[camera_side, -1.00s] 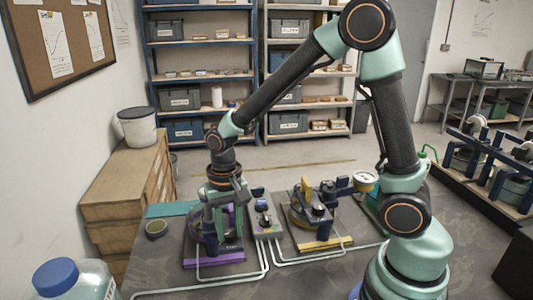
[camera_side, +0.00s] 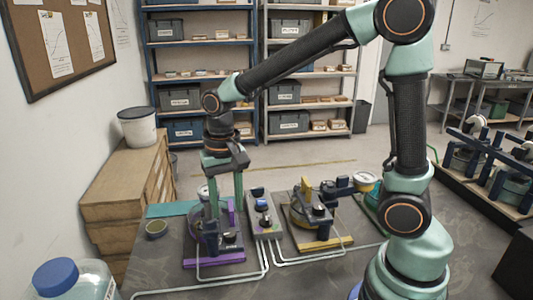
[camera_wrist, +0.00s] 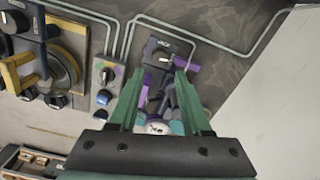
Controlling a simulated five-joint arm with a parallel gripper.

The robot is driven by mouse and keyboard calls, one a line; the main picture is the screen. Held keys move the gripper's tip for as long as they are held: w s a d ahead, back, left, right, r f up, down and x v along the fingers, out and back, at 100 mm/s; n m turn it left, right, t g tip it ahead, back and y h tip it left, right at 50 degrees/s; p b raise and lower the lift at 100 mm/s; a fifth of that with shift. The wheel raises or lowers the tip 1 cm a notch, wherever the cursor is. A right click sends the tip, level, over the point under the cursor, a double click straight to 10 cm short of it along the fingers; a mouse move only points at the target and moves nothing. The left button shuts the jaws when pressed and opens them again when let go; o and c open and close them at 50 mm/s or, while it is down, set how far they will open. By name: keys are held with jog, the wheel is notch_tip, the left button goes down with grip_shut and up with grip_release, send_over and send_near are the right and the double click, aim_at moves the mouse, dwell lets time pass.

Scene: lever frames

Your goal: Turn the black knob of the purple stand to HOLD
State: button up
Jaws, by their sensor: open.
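The purple stand (camera_side: 214,261) is on the table, left of centre in the side view, with a dark base and purple trim. Its black knob (camera_side: 230,238) sits near the front right of the base. In the wrist view the stand's purple trim (camera_wrist: 188,65) and black knob (camera_wrist: 164,58) show just beyond the fingertips. The knob's exact setting is too small to read. My gripper (camera_side: 226,208) points down above the stand, its two teal fingers apart and nothing seen between them. The gripper (camera_wrist: 160,73) looks spread in the wrist view too, apparently clear of the knob.
A grey control box (camera_side: 265,220) with knobs stands just right of the purple stand. A yellow stand (camera_side: 326,243) with its own black knob is further right. Pale pipes (camera_side: 268,262) run along the table front.

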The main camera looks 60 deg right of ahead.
notch_tip(320, 180, up, 5)
jog(key=shift+r, duration=0.1)
dwell(0.4)
jog(key=s+d+r+n+t, duration=0.3)
jog(key=s+d+n+t, duration=0.2)
jog(key=s+n, duration=0.1)
jog(key=shift+s+t, duration=0.3)
jog(key=shift+s, duration=0.25)
dwell(0.3)
